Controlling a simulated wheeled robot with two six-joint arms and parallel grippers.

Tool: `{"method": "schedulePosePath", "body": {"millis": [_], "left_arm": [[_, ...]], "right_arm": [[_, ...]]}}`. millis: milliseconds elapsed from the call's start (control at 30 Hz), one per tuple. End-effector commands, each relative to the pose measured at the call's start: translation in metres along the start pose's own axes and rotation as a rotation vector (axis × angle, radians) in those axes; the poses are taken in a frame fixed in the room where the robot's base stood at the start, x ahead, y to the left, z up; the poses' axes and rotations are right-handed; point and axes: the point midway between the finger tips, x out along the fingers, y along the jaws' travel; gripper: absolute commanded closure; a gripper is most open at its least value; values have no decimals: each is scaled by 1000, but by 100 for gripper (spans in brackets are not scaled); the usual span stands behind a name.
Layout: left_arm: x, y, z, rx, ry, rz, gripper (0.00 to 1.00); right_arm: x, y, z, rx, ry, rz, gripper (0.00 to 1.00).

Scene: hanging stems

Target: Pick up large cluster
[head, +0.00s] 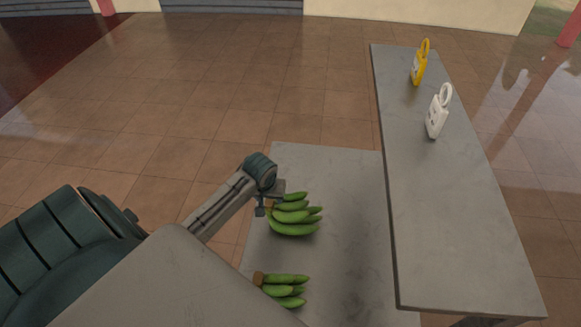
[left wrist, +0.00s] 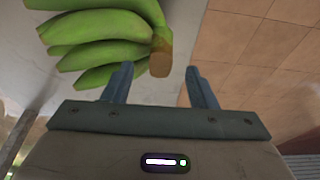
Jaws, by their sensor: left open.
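The large cluster of green bananas (head: 294,218) lies on a low grey surface (head: 345,190) in the head view. A smaller banana cluster (head: 284,285) lies nearer to me on the same surface. My left gripper (head: 265,207) is at the left, stem end of the large cluster. In the left wrist view the large cluster (left wrist: 100,40) fills the upper left, and its brown stem (left wrist: 160,52) lies just ahead of the gap between the open fingers (left wrist: 155,86). Nothing is between the fingers. My right gripper is not in view.
A long grey table (head: 445,190) stands to the right, higher than the low surface. A yellow padlock-shaped object (head: 419,66) and a white one (head: 437,115) stand on it. Tiled floor (head: 200,110) lies open at the back left.

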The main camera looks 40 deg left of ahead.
Motion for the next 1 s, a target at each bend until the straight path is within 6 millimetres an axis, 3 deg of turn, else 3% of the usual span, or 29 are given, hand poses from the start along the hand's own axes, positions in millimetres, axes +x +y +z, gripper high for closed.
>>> {"method": "schedulePosePath", "body": {"millis": [200,467,733,1000], "left_arm": [[21,0,0,0,-1,0,48],[24,0,0,1,1,0,48],[24,0,0,1,1,0,100],[21,1,-2,1,5,2,100]], "right_arm": [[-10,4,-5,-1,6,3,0],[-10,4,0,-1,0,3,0],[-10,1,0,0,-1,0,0],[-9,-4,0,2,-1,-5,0]]}}
